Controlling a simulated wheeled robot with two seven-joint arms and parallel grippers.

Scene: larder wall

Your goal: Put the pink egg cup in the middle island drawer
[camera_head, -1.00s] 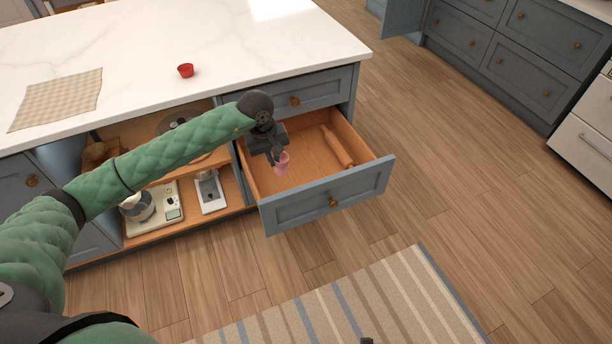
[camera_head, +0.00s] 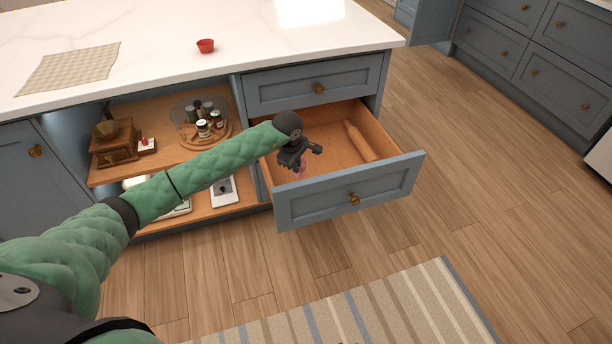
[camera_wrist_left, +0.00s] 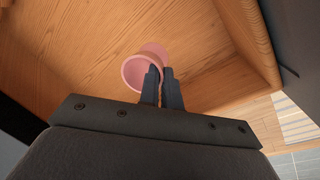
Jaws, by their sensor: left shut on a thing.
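The middle island drawer (camera_head: 351,192) is pulled open below a shut top drawer, with a blue front and a wooden inside. My left gripper (camera_head: 299,165) reaches into the left part of the drawer. It is shut on the pink egg cup (camera_head: 301,171), which is mostly hidden behind the gripper and the drawer front in the head view. In the left wrist view the egg cup (camera_wrist_left: 141,73) shows beside and between the fingers (camera_wrist_left: 161,88), over the drawer's wooden bottom. I cannot tell if it touches the bottom. My right gripper is not in view.
A wooden rolling pin (camera_head: 361,141) lies along the drawer's right side. Open shelves to the left hold a grinder (camera_head: 115,143) and a spice carousel (camera_head: 205,122).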

